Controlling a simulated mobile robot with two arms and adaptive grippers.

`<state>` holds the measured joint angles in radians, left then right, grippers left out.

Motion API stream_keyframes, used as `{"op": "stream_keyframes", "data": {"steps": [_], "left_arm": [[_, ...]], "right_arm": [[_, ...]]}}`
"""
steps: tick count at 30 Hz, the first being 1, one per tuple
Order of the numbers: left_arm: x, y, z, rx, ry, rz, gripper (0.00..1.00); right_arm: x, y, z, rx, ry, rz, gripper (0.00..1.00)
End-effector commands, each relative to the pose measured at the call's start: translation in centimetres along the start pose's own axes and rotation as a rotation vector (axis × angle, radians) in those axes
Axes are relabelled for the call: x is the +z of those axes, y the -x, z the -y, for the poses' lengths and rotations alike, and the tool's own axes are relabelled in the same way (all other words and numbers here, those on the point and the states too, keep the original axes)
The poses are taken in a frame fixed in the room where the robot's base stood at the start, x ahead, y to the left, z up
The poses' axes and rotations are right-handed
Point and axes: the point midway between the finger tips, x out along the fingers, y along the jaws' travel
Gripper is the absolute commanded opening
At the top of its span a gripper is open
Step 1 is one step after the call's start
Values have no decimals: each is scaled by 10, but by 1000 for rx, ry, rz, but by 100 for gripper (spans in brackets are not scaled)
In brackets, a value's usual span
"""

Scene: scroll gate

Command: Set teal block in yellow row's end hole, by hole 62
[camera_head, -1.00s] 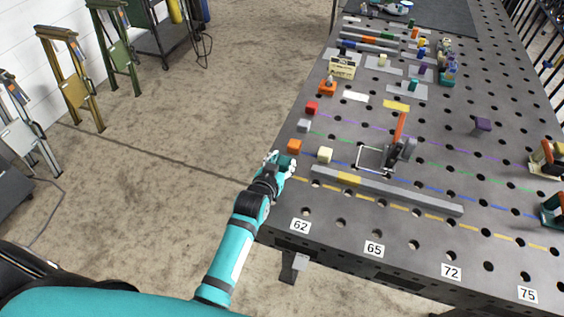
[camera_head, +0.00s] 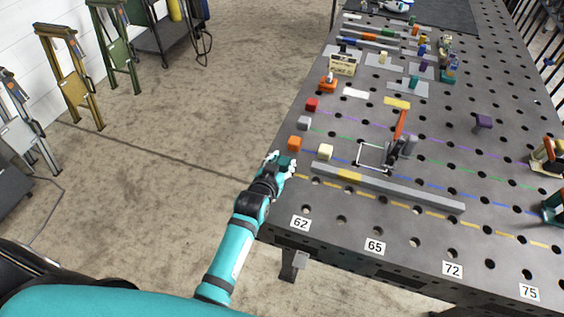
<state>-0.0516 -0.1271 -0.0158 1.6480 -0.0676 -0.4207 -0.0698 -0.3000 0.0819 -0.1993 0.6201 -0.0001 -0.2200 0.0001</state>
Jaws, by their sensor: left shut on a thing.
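My left gripper (camera_head: 279,162) is at the table's left edge, just left of the yellow dashed line (camera_head: 378,202). It is shut on the small teal block (camera_head: 284,161), which is mostly hidden between the fingers. The yellow line runs along the table's near side, and its left end is close to my gripper. The label 62 (camera_head: 300,223) is on the near left corner, with a hole (camera_head: 305,210) just behind it. My right gripper is out of view.
An orange block (camera_head: 294,144) and a cream block (camera_head: 325,152) stand just beyond my gripper. A long grey bar with a yellow section (camera_head: 410,192) lies beside the yellow line. A red-handled clamp (camera_head: 398,140) stands farther right.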

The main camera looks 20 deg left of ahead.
Motion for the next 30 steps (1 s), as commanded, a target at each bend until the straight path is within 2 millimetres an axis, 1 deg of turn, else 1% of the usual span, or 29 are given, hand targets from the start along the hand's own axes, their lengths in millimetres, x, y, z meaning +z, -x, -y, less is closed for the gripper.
{"op": "stream_keyframes", "data": {"steps": [20,21,26,27,30], "left_arm": [[11,-6,0,0,0,-4,0],[11,-5,0,0,0,-4,42],[11,-5,0,0,0,-3,63],[11,-5,0,0,0,-2,65],[12,-5,0,0,0,-1,65]], "right_arm": [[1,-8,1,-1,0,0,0],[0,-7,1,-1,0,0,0],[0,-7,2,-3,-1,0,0],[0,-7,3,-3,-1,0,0],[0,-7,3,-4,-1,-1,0]]}}
